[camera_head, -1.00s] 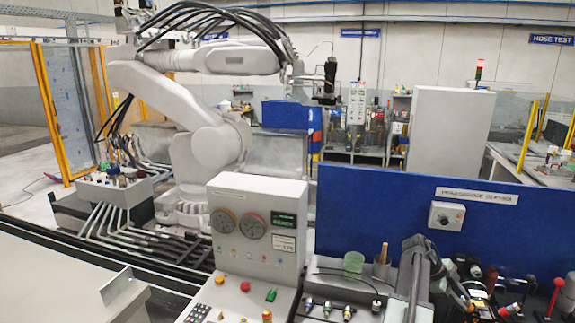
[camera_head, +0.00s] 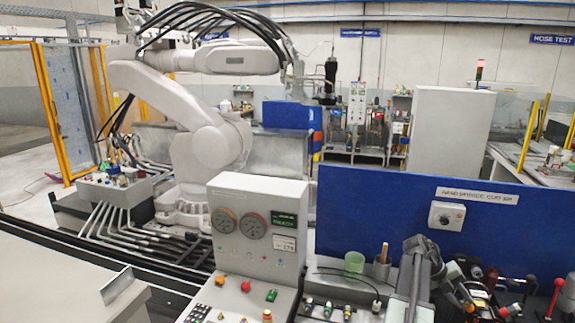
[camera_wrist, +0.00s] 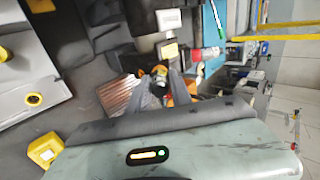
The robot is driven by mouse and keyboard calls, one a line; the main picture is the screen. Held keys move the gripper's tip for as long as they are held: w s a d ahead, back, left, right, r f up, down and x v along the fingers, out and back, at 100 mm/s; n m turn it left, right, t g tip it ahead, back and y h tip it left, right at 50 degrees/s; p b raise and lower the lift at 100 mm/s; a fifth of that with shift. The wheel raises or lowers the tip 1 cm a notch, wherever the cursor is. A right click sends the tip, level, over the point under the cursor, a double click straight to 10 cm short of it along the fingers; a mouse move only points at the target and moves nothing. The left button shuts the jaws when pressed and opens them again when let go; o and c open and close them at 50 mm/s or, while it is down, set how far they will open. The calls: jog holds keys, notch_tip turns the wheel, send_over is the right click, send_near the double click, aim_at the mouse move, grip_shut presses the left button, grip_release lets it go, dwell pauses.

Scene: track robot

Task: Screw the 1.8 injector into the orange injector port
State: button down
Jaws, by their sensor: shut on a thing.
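My gripper (camera_wrist: 160,88) is in the middle of the wrist view, with its dark fingers shut on a small dark piece with a yellow ring, which looks like the injector (camera_wrist: 160,71). Its size marking cannot be read. An orange part (camera_wrist: 181,92) shows just right of the fingers, partly hidden by them; I cannot tell whether it is the orange injector port or whether the injector touches it. In the head view my arm reaches to the lower right, and its end is among dark fittings, where the held piece cannot be made out.
Several small fittings (camera_head: 348,311) lie on the bench left of my arm, near a green cup (camera_head: 354,263). A blue panel (camera_head: 400,215) stands behind. A red-knobbed lever (camera_head: 556,290) is at far right. A grey control console (camera_head: 255,240) stands left.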

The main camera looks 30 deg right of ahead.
jog(key=c, duration=1.1)
grip_release()
jog(key=shift+c, duration=0.3)
jog(key=shift+c, duration=0.6)
jog(key=shift+r, duration=0.1)
